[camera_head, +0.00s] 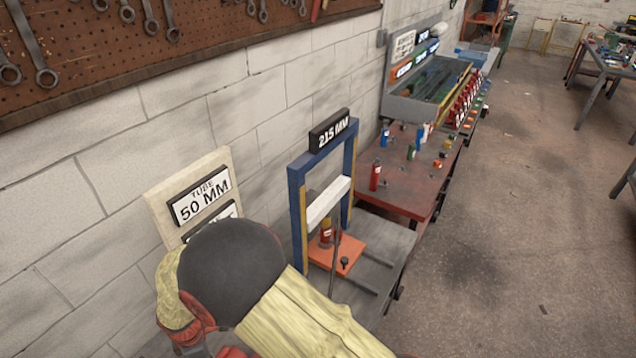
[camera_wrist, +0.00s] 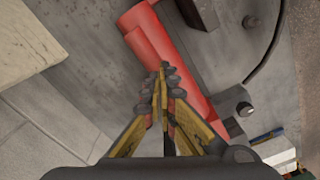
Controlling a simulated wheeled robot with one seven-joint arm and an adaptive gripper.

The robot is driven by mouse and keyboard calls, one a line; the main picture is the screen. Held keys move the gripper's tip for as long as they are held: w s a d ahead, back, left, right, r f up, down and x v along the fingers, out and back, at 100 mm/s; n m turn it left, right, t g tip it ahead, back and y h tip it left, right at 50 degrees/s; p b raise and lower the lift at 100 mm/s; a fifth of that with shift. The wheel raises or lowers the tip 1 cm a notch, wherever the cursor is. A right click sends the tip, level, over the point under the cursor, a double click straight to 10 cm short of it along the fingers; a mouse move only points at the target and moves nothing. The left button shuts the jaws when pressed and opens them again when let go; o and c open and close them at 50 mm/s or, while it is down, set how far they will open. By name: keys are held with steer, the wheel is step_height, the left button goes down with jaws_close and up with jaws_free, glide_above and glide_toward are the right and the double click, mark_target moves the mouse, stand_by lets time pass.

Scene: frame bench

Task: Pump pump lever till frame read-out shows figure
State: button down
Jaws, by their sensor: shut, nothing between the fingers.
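In the head view a blue press frame (camera_head: 296,205) stands on a grey bench, with a read-out (camera_head: 330,131) on top showing "215 MM". A white crossbar (camera_head: 328,201) spans its uprights. Below it a red jack (camera_head: 326,232) stands at an orange plate (camera_head: 352,247), with a thin dark rod, apparently the pump lever (camera_head: 334,255), beside it. My gripper's fingers are hidden behind my arm in the head view. In the wrist view my gripper (camera_wrist: 163,75) is shut and empty, its tips in front of a red cylinder (camera_wrist: 152,38); contact cannot be told.
A pale board at the wall carries a sign (camera_head: 200,195) reading "TUBE 50 MM"; a second sign below is partly hidden by my arm. A red table (camera_head: 400,192) with small bottles stands beyond the frame.

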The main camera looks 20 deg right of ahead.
steer(key=shift+f+b, duration=0.3)
steer(key=shift+f, duration=0.6)
step_height(320, 180, up, 9)
steer(key=p, duration=0.5)
steer(key=shift+f, duration=0.2)
stand_by(1.9)
stand_by(0.8)
steer(key=shift+d+f+b, duration=0.1)
steer(key=shift+f+b, duration=2.4)
steer(key=shift+f, duration=1.75)
steer(key=shift+r+p, duration=2.6)
steer(key=shift+r, duration=1.75)
